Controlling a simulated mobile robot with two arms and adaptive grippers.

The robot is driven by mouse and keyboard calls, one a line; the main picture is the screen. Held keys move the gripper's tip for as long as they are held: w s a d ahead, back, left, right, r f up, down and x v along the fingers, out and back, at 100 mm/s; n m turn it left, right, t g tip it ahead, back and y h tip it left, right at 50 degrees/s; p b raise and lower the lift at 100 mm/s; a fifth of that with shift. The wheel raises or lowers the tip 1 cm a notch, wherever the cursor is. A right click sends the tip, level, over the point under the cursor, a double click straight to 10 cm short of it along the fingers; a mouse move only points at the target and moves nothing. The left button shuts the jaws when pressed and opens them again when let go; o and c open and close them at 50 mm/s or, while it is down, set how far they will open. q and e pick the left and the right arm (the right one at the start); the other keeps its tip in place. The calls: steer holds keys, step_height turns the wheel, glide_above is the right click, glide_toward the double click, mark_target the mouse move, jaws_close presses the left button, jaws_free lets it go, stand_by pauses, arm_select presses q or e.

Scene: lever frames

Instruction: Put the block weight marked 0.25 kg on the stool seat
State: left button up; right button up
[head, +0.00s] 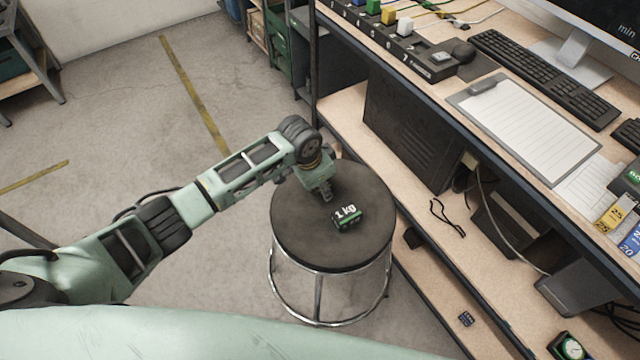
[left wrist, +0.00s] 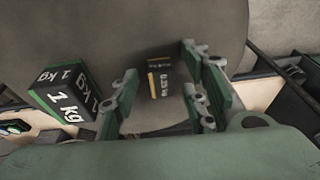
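The block weight marked 0.25 kg (left wrist: 160,80), small and dark with a yellow stripe, shows in the left wrist view against the dark round stool seat (head: 300,235). It appears to rest on the seat. My left gripper (head: 327,196) is over the seat, pointing down. Its fingers are apart, one pair on each side of the 0.25 kg block, with gaps between. In the head view the block is hidden by the gripper. My right gripper is not in view.
A green-and-black 1 kg block (head: 347,217) stands on the seat close beside my left gripper. A workbench with a clipboard (head: 525,122) and keyboard (head: 545,75) borders the stool on the right. Open floor (head: 120,120) lies to the left.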

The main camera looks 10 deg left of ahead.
arm_select(q)
steer(key=shift+r, duration=0.6)
steer(key=v, duration=1.1)
steer(key=shift+s, duration=0.15)
stand_by(0.7)
